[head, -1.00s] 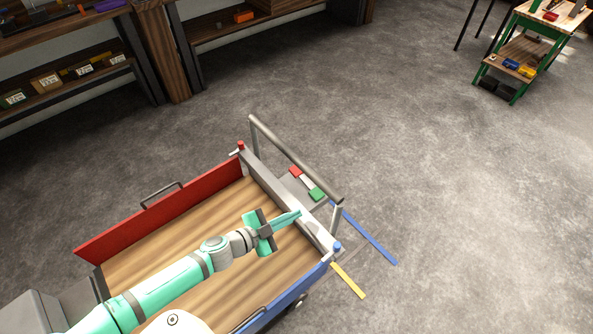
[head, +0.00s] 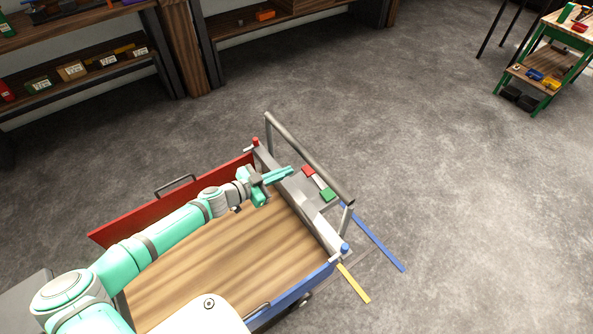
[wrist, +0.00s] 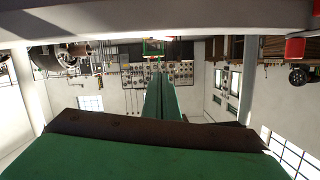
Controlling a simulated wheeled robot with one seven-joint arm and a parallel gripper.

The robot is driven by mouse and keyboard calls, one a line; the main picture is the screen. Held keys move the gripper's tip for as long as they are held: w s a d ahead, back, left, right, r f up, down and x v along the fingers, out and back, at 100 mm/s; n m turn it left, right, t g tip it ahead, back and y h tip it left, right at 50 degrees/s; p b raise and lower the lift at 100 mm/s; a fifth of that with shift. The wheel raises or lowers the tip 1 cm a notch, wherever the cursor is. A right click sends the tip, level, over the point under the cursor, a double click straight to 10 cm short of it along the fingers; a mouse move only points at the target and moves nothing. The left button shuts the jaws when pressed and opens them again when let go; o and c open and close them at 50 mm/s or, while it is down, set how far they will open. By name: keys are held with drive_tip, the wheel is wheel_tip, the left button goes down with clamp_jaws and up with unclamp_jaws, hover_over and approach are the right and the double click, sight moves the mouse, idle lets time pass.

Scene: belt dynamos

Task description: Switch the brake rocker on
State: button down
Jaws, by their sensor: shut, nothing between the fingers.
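What looks like the brake rocker is a piece with a red pad (head: 308,171) and a green pad (head: 328,195), pale between them. It sits just beyond the grey end wall of the wooden-floored cart (head: 225,265), beneath the tubular handle. I cannot tell which side is pressed down. My gripper (head: 290,171) is shut and empty, over the end wall, left of the red pad with a small gap in the picture. In the wrist view its green fingers (wrist: 160,95) are together. A green piece (wrist: 153,47) and a red piece (wrist: 294,48) show there; I cannot identify them surely.
The handle (head: 310,160) arches over the end wall. The cart has a red side (head: 150,215) and a blue side (head: 290,292). Blue (head: 375,240) and yellow (head: 354,284) strips lie on the floor. Shelves (head: 80,75) stand behind; the grey floor is open to the right.

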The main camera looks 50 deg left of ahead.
drive_tip(key=w+f, duration=0.1)
drive_tip(key=w, duration=0.2)
drive_tip(key=w+f, duration=0.2)
drive_tip(key=w, duration=0.1)
drive_tip(key=w+f, duration=0.2)
drive_tip(key=w, duration=0.1)
drive_tip(key=shift+w+a, duration=0.1)
drive_tip(key=shift+a+f, duration=0.1)
drive_tip(key=shift+f, duration=0.5)
